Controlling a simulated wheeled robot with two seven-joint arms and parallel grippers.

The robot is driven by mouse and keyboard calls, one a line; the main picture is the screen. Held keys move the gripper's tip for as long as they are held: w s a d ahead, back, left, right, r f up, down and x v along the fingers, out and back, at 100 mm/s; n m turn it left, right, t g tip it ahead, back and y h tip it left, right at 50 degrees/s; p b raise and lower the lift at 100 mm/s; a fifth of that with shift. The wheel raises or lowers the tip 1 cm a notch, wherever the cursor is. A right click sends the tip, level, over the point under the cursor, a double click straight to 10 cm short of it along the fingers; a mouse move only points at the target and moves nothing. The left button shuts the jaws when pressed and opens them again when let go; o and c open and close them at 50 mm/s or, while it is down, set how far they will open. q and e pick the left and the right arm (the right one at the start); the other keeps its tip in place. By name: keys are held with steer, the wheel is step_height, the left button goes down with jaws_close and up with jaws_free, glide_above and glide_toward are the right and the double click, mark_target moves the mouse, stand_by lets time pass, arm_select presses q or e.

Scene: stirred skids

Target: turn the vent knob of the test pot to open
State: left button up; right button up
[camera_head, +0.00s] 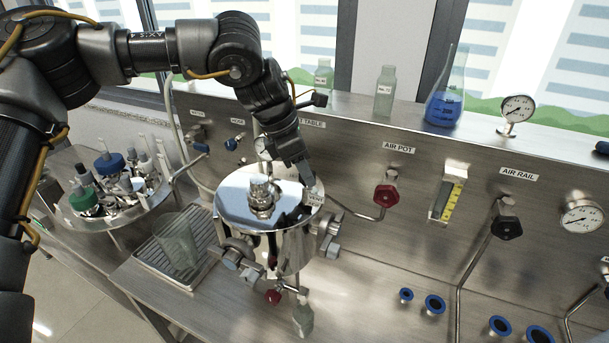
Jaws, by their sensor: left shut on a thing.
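The test pot (236,204) is a steel vessel with a shiny flat lid, standing on the bench in the middle of the view. A small pale vent tag (314,198) shows at the lid's right edge. My left gripper (307,181) reaches down from above to this edge, just over the tag. It is shut on the vent knob, which its fingers mostly hide, so I cannot tell how far the knob is turned. My right gripper is out of view.
A clear beaker (177,245) stands on a drip tray left of the pot. A red air pot knob (385,195) and gauges are on the panel at right. A blue-filled flask (445,99) stands on the ledge.

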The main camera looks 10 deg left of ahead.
arm_select(q)
steer(key=n+b, duration=0.1)
steer(key=n+t+b, duration=0.1)
steer(key=n+b, duration=0.1)
steer(key=shift+s+d+f+n+y, duration=0.1)
steer(key=shift+f+n+y, duration=0.05)
steer(key=shift+n+y, duration=0.15)
steer(key=n+t+y+b, duration=0.1)
steer(key=n, duration=0.2)
steer(key=shift+n+b, duration=0.3)
steer(key=shift+n, duration=0.1)
steer(key=n, duration=0.1)
steer(key=n+y, duration=0.1)
steer(key=shift+d+r+n+t, duration=0.1)
steer(key=shift+r+n+t, duration=0.15)
steer(key=shift+n+t, duration=0.05)
steer(key=n+y, duration=0.2)
steer(key=n, duration=0.2)
steer(key=shift+d+n+p, duration=0.1)
steer(key=shift+n+p, duration=0.3)
steer(key=o, duration=1)
steer(key=shift+s, duration=0.1)
